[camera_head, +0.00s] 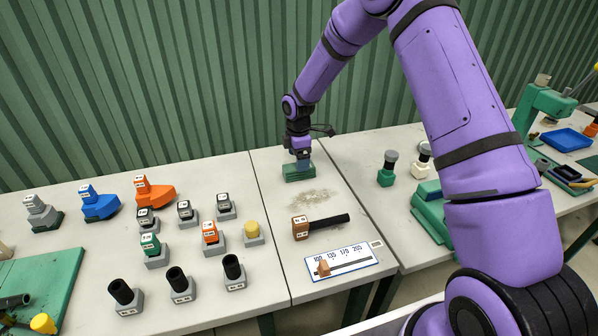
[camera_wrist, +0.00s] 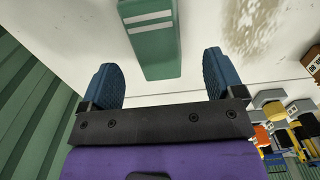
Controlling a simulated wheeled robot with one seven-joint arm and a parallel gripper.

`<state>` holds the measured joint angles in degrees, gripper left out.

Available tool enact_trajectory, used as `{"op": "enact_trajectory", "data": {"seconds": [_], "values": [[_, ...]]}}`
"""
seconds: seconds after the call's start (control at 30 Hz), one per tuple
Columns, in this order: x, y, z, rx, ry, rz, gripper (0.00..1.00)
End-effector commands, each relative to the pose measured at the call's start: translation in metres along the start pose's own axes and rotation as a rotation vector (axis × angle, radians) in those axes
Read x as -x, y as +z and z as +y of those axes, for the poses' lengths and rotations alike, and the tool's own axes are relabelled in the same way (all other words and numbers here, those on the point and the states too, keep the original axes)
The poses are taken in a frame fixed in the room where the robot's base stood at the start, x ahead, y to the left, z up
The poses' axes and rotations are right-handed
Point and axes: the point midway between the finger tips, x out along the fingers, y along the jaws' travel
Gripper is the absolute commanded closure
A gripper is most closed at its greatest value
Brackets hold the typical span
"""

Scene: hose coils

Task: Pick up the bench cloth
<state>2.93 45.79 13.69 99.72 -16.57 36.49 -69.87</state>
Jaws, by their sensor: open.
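The bench cloth appears as a green folded block (camera_head: 299,174) on the narrow middle bench section, near the wall. In the wrist view the green cloth (camera_wrist: 152,42) shows two white stripes, and its far end is cut off by the top edge. My gripper (camera_head: 301,160) is just above the cloth in the head view and hides part of its top. In the wrist view my gripper (camera_wrist: 160,72) is open and empty, its two blue fingers apart on either side of the cloth's near end. I cannot tell the exact height gap.
A patch of pale shavings (camera_head: 314,198) lies in front of the cloth. A brown block with a black rod (camera_head: 320,226) and a white scale board (camera_head: 342,261) lie nearer. Several labelled fittings stand on the left bench. A green post with a grey top (camera_head: 387,172) stands right.

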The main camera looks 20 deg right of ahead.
Motion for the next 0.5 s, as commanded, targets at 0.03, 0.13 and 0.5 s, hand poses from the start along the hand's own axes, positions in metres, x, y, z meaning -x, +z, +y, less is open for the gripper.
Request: {"op": "enact_trajectory", "data": {"seconds": [0.03,0.13,0.5], "values": [[-0.003,0.000,0.000,0.000,0.000,0.000,0.13],[-0.012,0.001,0.001,0.000,-0.001,0.000,0.13],[-0.051,0.003,0.002,0.000,0.001,0.000,0.13]]}}
